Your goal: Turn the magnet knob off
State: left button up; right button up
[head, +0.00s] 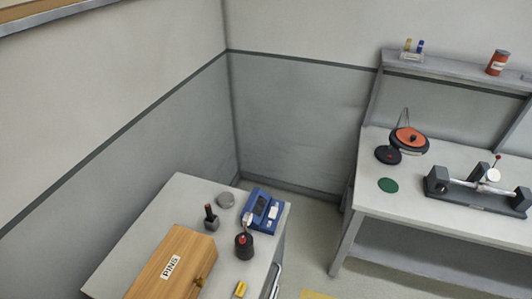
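I cannot tell for sure which part is the magnet knob. On the right bench (350,236), a dark fixture (478,200) with two end blocks carries a shaft, a round white dial (482,170) and a thin rod with a red tip (497,157). Left of it are a black disc with a red centre (388,155) and an orange and black round piece (410,141) with thin rods above it. A black round piece with a red top (244,245) stands on the left cabinet. No knob setting is readable. Neither gripper is in view.
The left cabinet top (130,243) holds a wooden PINS box (172,267), a blue device (263,211), a small dark stamp-like piece (210,218) and a grey disc (225,200). A green disc (388,185) lies on the bench. A red can (497,63) stands on the shelf. Floor shows between the furniture.

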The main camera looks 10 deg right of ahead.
aim_at(242, 239)
jog(key=l+u, duration=0.2)
jog(key=i+l+u, duration=0.1)
jog(key=i+u, duration=0.2)
jog(key=i+l+u, duration=0.35)
jog(key=i+j, duration=0.05)
jog(key=j, duration=0.05)
